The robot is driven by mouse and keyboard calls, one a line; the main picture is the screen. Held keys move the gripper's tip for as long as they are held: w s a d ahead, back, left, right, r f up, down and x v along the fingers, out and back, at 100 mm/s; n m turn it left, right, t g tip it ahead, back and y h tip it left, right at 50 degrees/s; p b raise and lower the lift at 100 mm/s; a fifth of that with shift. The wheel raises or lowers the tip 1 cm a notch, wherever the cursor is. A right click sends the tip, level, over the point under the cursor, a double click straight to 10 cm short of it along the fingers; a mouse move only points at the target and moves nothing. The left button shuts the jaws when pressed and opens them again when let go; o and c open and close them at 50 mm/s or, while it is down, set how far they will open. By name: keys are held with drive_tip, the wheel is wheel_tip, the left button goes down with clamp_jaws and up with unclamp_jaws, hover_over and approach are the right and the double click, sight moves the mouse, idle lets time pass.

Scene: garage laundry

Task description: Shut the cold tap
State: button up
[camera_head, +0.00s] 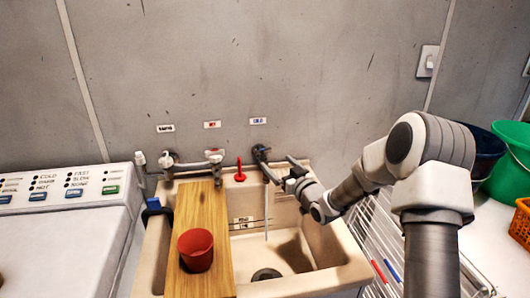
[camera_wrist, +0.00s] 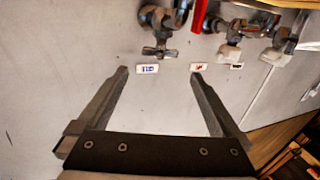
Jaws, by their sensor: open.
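The cold tap (camera_head: 261,153) is on the wall under a blue-marked label (camera_head: 258,121). A thin stream of water (camera_head: 266,215) falls into the sink (camera_head: 335,245). In the wrist view, which looks upside down, the tap's metal cross handle (camera_wrist: 160,51) lies just beyond my fingertips, roughly centred between them. My gripper (camera_wrist: 160,73) is open and empty, with no visible contact with the handle. In the head view my gripper (camera_head: 291,170) is right of the tap, its fingers partly hard to make out.
A red-labelled tap (camera_head: 214,155) and another tap (camera_head: 168,159) are to the left. A red upright object (camera_head: 240,170) stands on the sink's back edge. A wooden board (camera_head: 203,215) bears a red cup (camera_head: 196,250). A wire rack (camera_head: 385,245) is right of the sink.

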sight(266, 154)
drive_tip(key=x, duration=0.9)
drive_tip(key=shift+w, duration=0.1)
drive_tip(key=c, duration=1.2)
drive_tip(key=shift+o, duration=0.2)
drive_tip(key=shift+f, duration=0.15)
